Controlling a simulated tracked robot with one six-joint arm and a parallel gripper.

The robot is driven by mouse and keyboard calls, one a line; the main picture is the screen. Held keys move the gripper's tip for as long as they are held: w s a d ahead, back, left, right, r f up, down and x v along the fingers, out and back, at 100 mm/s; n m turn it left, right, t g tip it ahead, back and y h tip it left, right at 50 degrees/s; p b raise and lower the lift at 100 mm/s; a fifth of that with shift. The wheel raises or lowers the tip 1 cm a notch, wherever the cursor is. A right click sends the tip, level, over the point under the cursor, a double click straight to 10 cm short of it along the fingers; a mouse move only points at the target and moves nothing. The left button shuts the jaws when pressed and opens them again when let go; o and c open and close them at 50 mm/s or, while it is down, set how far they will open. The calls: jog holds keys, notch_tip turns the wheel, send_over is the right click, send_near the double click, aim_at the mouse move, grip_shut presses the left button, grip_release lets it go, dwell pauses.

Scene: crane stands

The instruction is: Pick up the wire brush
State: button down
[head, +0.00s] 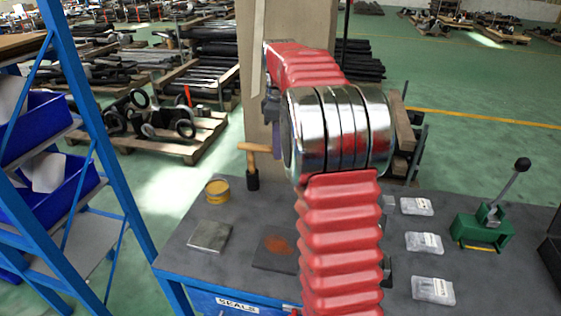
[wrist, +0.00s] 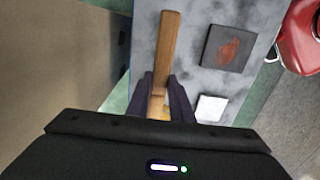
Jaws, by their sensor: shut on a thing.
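The wire brush shows in the wrist view as a long wooden handle (wrist: 168,45) running up from between the two dark fingers of my gripper (wrist: 166,97). The gripper is shut on it, and the fingers hide part of it. In the head view my gripper (head: 276,142) is partly hidden behind my red arm. The wooden piece (head: 256,148) sticks out to its left, with a dark part hanging below it. The brush looks held above the far side of the grey bench (head: 190,262); the gap below it is hard to judge.
A pillar (head: 254,60) stands behind. A blue shelf rack (head: 88,110) stands left.

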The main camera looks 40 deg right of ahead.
jog(key=shift+r, duration=0.75)
jog(key=c, duration=2.1)
grip_release()
jog(key=c, duration=0.4)
jog(key=shift+w+a+f, duration=0.15)
jog(key=shift+a+f, duration=0.05)
jog(key=shift+a, duration=0.15)
jog(key=w+a+f+m, duration=0.2)
jog(key=a+f, duration=0.2)
jog(key=a, duration=0.4)
jog(key=w+a+f+m, duration=0.2)
jog(key=a+f+m, duration=0.1)
jog(key=a, duration=0.6)
jog(key=w+a+f+m, duration=0.2)
jog(key=a+f, duration=0.4)
jog(key=a, duration=0.3)
jog(key=shift+a+m, duration=0.1)
jog(key=shift+m, duration=0.6)
